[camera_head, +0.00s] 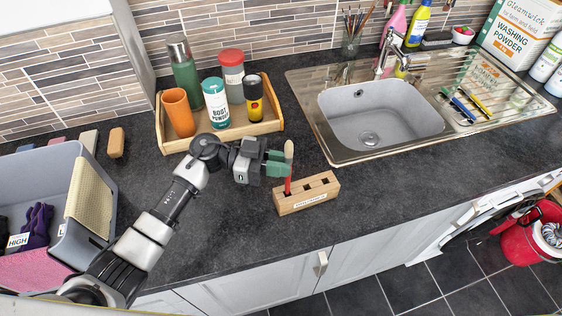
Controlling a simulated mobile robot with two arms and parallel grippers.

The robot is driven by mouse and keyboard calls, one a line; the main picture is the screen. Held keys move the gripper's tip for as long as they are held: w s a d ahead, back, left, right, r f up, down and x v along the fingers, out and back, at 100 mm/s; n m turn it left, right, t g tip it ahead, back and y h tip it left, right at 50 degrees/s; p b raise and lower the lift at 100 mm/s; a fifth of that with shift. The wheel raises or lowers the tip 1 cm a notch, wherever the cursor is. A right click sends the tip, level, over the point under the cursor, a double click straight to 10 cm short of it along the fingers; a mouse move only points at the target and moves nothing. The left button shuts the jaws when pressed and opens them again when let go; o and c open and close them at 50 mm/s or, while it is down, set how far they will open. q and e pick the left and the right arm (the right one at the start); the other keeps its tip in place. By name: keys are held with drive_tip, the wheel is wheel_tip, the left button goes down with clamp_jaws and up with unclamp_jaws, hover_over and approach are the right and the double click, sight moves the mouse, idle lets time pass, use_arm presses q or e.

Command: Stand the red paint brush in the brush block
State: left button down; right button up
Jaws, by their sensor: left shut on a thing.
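The red paint brush (288,185) stands upright, with a pale tan end at the top and its red part below. My left gripper (279,163) comes in from the left, shut around the brush with green fingers. The wooden brush block (308,196) lies on the dark worktop just below, with a row of dark holes in its top and a label on its front. The brush's lower end meets the block's leftmost hole in the picture; I cannot tell how deep it sits. My right gripper is not in view.
A wooden tray (265,127) with bottles and tumblers stands behind my left arm. The sink (380,114) is at the back right. A grey crate (100,206) with gloves is at the left. The worktop (230,225) in front of the arm is clear.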

use_arm(q)
drive_tip(key=shift+f+b, duration=1.35)
drive_tip(key=shift+f, duration=1)
drive_tip(key=c, duration=1)
unclamp_jaws()
drive_tip(key=shift+c, duration=0.2)
drive_tip(key=shift+w+a, duration=0.1)
drive_tip(key=shift+a, duration=0.25)
drive_tip(key=a+b, duration=0.2)
drive_tip(key=a, duration=0.4)
drive_tip(key=shift+w+a+r, duration=0.2)
drive_tip(key=shift+w+a, duration=0.15)
drive_tip(key=shift+w, duration=0.05)
